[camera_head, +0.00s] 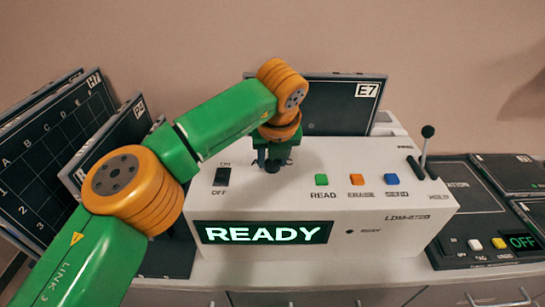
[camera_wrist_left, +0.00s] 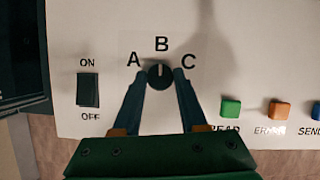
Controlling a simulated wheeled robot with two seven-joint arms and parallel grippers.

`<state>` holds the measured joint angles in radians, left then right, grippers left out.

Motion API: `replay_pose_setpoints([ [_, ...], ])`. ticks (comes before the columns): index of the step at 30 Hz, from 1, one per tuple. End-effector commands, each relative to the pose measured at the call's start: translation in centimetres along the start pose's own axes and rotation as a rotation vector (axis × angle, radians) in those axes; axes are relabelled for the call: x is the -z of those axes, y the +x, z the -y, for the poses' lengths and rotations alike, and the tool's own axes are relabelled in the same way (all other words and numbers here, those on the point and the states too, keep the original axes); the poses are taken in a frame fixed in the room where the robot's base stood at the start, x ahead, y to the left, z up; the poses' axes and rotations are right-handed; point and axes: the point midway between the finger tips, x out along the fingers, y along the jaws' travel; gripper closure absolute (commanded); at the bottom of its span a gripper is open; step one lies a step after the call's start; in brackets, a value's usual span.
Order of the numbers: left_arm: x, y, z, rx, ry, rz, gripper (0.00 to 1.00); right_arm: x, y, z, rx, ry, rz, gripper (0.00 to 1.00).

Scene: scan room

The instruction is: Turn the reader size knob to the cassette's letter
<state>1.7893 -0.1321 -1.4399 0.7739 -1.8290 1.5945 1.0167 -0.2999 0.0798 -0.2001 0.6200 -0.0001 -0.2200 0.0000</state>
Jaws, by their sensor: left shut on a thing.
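The reader (camera_head: 370,220) is a white box with a lit READY display (camera_head: 262,233). Its black size knob (camera_wrist_left: 160,80) sits below the letters A, B and C in the left wrist view, and its white mark points up at B. My left gripper (camera_head: 272,162) comes down on the knob from above, its two blue fingers on either side and shut on it. In the head view the fingers mostly hide the knob. A dark cassette marked E7 (camera_head: 345,117) stands behind the reader; no A, B or C size letter is readable on it. My right gripper is out of view.
An ON/OFF switch (camera_wrist_left: 88,89) is left of the knob. Green READ (camera_head: 322,180), orange ERASE (camera_head: 357,180) and blue SEND (camera_head: 392,180) buttons lie to the right, then a lever (camera_head: 425,145). Dark panels (camera_head: 40,150) lean at left; a device showing OFF (camera_head: 522,242) is at right.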

Motion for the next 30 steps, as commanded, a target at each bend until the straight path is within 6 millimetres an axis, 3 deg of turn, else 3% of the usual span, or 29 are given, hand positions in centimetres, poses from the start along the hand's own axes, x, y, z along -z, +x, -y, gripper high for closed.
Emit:
replay_pose_setpoints([
  [10,-0.2,-0.1,0.0,0.0,-0.003,0.005,1.0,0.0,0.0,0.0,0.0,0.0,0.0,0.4],
  [11,-0.2,-0.1,0.0,0.0,-0.002,0.005,0.53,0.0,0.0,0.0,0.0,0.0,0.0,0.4],
  [14,-0.1,-0.1,0.0,0.0,-0.002,0.004,0.28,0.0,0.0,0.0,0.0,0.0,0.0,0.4],
  [23,-0.1,-0.2,0.0,0.0,-0.001,0.003,0.28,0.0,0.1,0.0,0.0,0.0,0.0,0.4],
  [30,-0.1,-5.0,0.0,0.001,-0.002,0.006,0.28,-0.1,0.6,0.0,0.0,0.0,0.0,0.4],
])
